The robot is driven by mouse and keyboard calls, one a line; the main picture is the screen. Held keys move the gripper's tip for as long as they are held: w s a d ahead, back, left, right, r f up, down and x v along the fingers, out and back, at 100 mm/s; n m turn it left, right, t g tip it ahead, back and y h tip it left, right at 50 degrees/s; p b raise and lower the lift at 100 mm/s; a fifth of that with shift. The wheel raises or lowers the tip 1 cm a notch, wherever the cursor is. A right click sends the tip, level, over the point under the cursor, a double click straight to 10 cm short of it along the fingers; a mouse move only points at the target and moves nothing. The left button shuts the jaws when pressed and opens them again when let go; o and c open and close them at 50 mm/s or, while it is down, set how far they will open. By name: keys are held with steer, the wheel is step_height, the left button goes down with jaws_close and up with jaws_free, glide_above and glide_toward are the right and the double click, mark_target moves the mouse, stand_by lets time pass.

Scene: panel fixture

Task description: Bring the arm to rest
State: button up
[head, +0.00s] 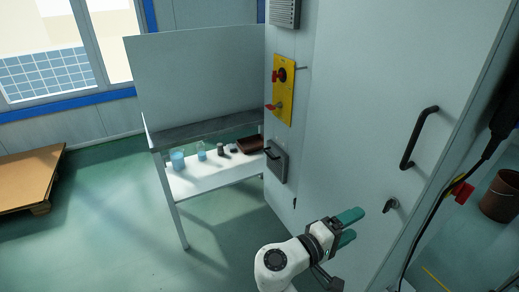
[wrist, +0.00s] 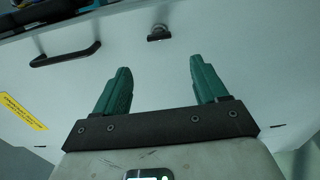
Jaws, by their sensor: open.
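My gripper (head: 349,228) has two green fingers and is held in front of the large pale cabinet door (head: 365,110) in the head view. In the wrist view my gripper (wrist: 160,82) is open, with nothing between the fingers. A black bar handle (head: 419,138) is on the door, above and to the right of my gripper. A small dark latch (head: 391,205) sits below that handle. The handle (wrist: 66,55) and the latch (wrist: 159,33) also show in the wrist view, beyond the fingers. I cannot tell whether the fingers touch the door.
A yellow panel (head: 285,90) with red switches is on the cabinet's side. A white bench (head: 205,182) with several small vessels stands at the left. A wooden pallet (head: 30,175) lies at far left and a brown bucket (head: 501,196) at far right.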

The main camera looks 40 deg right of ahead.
steer(key=s+f+t+y, duration=0.2)
steer(key=s+f+y, duration=0.25)
steer(key=f, duration=0.35)
steer(key=s+a+f+n+t+y, duration=0.1)
steer(key=s+a+f+y, duration=0.1)
steer(key=a+f+y, duration=0.2)
steer(key=s+a+f+n+t+y, duration=0.1)
steer(key=a+f+y, duration=0.4)
steer(key=a, duration=0.8)
steer(key=s+t+y, duration=0.1)
steer(key=s+y, duration=0.1)
steer(key=y, duration=0.1)
steer(key=shift+y, duration=0.35)
steer(key=shift+c, duration=0.3)
